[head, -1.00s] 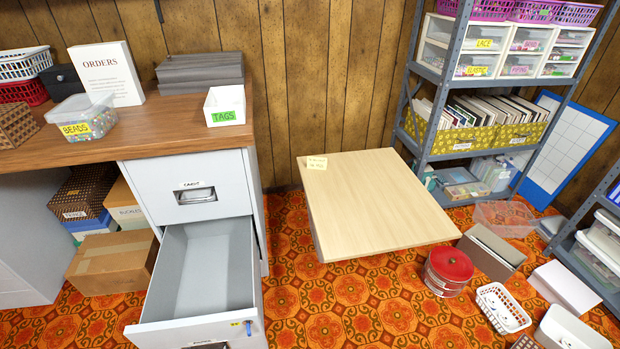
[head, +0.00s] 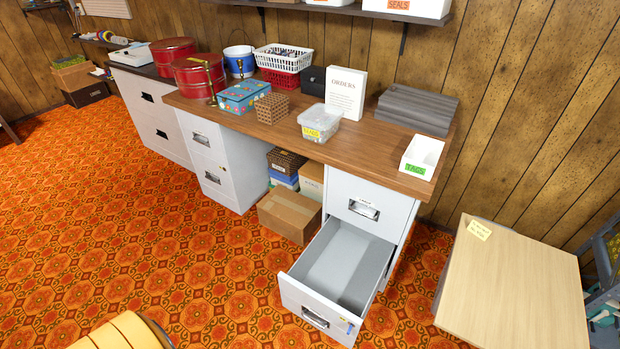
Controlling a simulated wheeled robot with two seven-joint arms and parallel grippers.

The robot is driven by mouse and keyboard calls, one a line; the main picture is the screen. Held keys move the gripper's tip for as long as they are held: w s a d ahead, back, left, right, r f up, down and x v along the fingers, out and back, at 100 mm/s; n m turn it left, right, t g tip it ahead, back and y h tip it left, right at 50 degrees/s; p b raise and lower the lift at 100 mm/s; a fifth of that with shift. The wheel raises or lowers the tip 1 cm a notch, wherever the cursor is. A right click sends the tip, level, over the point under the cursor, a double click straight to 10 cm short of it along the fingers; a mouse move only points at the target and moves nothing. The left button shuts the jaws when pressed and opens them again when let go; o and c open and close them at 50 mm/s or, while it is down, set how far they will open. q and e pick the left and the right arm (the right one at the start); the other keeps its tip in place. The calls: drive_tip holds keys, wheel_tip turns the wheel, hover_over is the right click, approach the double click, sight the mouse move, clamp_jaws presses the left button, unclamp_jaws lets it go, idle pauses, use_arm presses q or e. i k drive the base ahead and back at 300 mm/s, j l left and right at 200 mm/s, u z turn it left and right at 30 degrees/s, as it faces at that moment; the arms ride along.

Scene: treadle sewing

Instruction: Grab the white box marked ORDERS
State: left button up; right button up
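The white box marked ORDERS (head: 346,94) stands upright on the wooden desk top (head: 290,150), toward the back near the wall. Its front bears the word ORDERS with smaller print below. A clear tub labelled BEADS stands in front of it to the left, and a black box is behind it to the left. Neither of my grippers is in view.
An empty file drawer (head: 340,268) hangs open below the desk's right end. The BEADS tub (head: 320,121), grey stack (head: 416,108) and white TAGS bin (head: 421,156) flank the box. A pale wooden table (head: 512,290) stands right. Patterned carpet (head: 120,220) is clear at left.

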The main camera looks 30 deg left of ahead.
sight(346, 87)
drive_tip(key=l+u, duration=0.1)
drive_tip(key=u, duration=0.25)
drive_tip(key=k+l+u, duration=0.1)
drive_tip(key=u, duration=0.25)
drive_tip(key=k+u, duration=0.1)
drive_tip(key=u, duration=0.25)
